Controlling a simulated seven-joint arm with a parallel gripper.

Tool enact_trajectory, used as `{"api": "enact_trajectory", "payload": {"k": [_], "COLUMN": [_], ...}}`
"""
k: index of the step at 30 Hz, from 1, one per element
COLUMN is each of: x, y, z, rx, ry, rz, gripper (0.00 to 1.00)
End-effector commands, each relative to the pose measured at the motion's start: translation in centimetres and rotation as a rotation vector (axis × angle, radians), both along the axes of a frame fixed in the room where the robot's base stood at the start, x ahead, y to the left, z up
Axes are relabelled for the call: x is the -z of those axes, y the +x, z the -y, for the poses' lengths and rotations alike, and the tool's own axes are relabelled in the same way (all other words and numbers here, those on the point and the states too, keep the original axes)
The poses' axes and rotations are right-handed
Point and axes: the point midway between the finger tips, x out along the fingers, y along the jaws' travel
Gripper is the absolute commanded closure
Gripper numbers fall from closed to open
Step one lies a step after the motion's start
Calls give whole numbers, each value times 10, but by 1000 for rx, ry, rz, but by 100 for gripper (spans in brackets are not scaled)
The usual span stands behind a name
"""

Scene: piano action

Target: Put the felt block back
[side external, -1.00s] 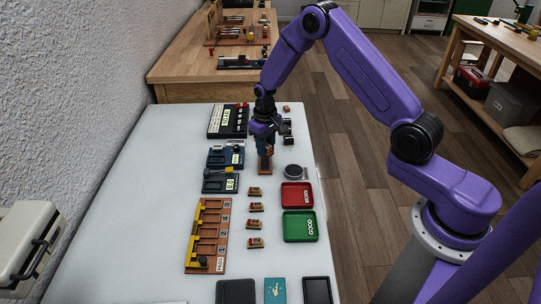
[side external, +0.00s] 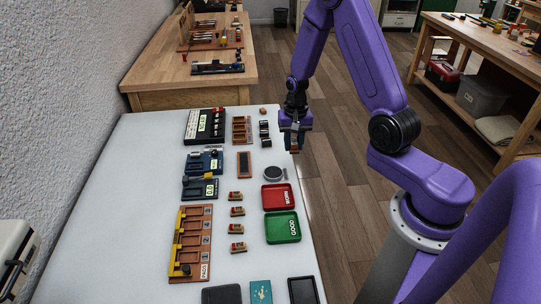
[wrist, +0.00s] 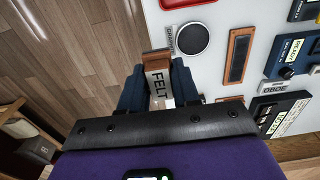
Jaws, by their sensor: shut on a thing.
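The felt block (wrist: 158,82), a brown-topped piece with a pale side lettered FELT, is between my gripper's dark fingers (wrist: 160,88) in the wrist view. In the side view my gripper (side external: 294,142) is shut on it, and the block's brown lower end (side external: 294,150) shows below the fingers. It is by the table's right edge, to the right of the round dark dish (side external: 274,173); its exact height is hard to tell. A narrow brown tray with a dark recess (side external: 245,164) lies empty to the left; it also shows in the wrist view (wrist: 238,55).
Left of the tray are blue and grey devices (side external: 203,163) and a black one with a display (side external: 205,125). A brown slotted rack (side external: 242,130) and small dark pieces (side external: 265,133) lie behind. Red (side external: 277,196) and green trays (side external: 282,228) stand nearer. Open floor lies right of the table.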

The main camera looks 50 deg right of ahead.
Motion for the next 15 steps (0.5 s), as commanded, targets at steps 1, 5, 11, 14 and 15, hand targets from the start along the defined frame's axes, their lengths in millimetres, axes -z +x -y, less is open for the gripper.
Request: {"api": "enact_trajectory", "payload": {"k": [1,5,11,14,15], "x": [5,16,30,43,49], "y": [10,32,64,76,81], "z": [3,8,17,20,21], "rx": [-1,-2,-3,-4,-4], "ry": [0,1,0,1,1], "rz": [0,-1,0,-4,-4], "gripper": [100,100,100,100,100]}}
